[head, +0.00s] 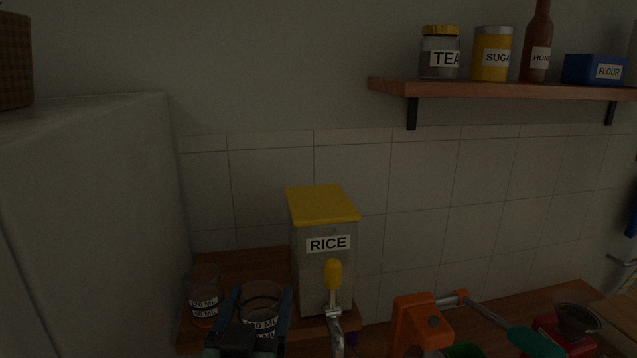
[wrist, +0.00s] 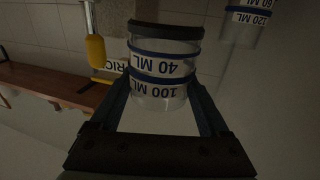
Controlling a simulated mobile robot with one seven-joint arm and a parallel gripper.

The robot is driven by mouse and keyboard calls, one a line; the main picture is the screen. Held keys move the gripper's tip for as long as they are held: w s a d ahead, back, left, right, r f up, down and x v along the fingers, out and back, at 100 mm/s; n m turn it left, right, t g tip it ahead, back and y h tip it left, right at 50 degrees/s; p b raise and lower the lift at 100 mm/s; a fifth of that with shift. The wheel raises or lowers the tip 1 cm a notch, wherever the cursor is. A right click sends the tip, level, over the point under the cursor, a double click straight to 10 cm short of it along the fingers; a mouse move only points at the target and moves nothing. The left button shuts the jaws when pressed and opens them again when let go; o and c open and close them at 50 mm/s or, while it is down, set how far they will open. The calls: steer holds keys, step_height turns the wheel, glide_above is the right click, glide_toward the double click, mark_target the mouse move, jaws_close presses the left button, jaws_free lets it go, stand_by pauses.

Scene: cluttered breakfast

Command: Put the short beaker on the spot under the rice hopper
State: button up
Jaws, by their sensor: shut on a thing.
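My gripper (head: 261,296) is shut on a clear beaker (head: 260,289), its fingers on either side. The beaker looks wide and squat, so I take it as the short beaker. In the wrist view this beaker (wrist: 158,98) shows blue bands and 40 ML and 100 ML labels, upside down. A second clear beaker (head: 204,283), marked 120 ML and 60 ML, stands to its left; part of it shows in the wrist view (wrist: 238,32). The rice hopper (head: 312,270) has a yellow lid, yellow handle and metal spout (head: 335,322), right of the held beaker. The spot under it is not visible.
A wooden surface (head: 240,264) lies behind the beakers. A white cabinet-like body (head: 95,220) rises at the left. An orange object (head: 408,318), a green handle (head: 535,343) and a red item with a dark bowl (head: 577,319) are at the right. A shelf (head: 500,90) with jars hangs above.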

steer(key=s+d+f+y+b, duration=0.1)
steer(key=s+d+f, duration=0.25)
steer(key=f, duration=0.65)
steer(key=s+d+f+b, duration=0.1)
steer(key=s+d+f, duration=0.25)
steer(key=f, duration=0.75)
steer(key=s+d+f, duration=0.1)
steer(key=s+f, duration=1.1)
steer(key=s, duration=0.1)
steer(key=shift+f+n, duration=0.3)
steer(key=shift+w+d, duration=0.1)
